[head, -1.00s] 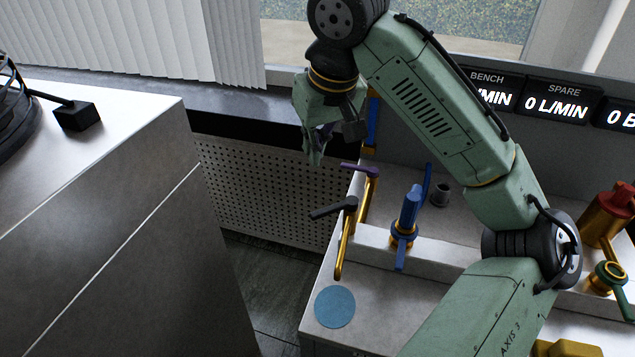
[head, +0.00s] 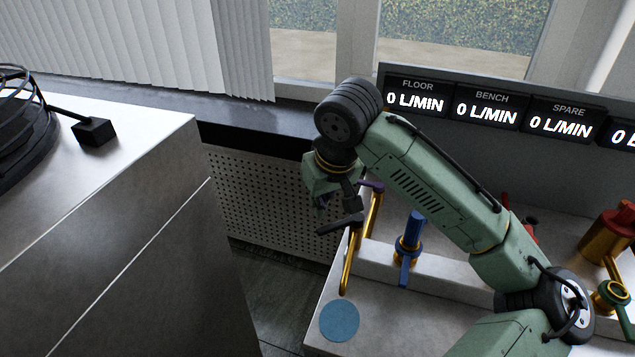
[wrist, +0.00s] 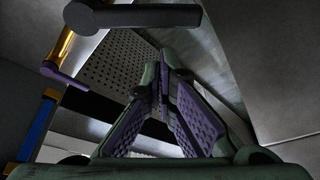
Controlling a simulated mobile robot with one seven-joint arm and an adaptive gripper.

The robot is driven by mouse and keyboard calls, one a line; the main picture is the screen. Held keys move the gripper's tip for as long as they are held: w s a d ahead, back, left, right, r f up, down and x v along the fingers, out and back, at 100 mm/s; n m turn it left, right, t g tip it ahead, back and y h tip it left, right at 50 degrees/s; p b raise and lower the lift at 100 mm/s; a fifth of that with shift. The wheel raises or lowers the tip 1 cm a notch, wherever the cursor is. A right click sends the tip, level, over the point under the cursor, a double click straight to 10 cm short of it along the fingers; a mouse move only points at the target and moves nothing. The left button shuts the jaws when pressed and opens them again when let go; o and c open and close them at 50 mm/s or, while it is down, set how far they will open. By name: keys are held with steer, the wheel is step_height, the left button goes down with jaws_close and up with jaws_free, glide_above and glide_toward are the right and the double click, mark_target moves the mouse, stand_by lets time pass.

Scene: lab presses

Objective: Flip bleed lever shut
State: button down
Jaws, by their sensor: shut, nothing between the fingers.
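Two taps with brass pipes stand at the left end of the bench. The nearer has a dark grey lever (head: 338,224), the other a purple lever (head: 370,186); I cannot tell which is the bleed lever. My gripper (head: 320,207) is shut and empty, pointing down just behind and left of the dark lever, apparently close to it. In the wrist view the purple-padded fingers (wrist: 165,62) meet at their tips. The dark lever (wrist: 135,17) crosses the top of that view and the purple lever (wrist: 65,78) is at left, both apart from the fingers.
A blue valve (head: 408,243) stands right of the taps. A blue disc (head: 339,321) lies on the bench front. A red and brass valve (head: 608,230) is far right. Flow displays (head: 490,104) read 0 L/MIN. A grey cabinet (head: 110,240) stands left, across a floor gap.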

steer(key=shift+s+d, duration=0.35)
steer(key=shift+s, duration=0.4)
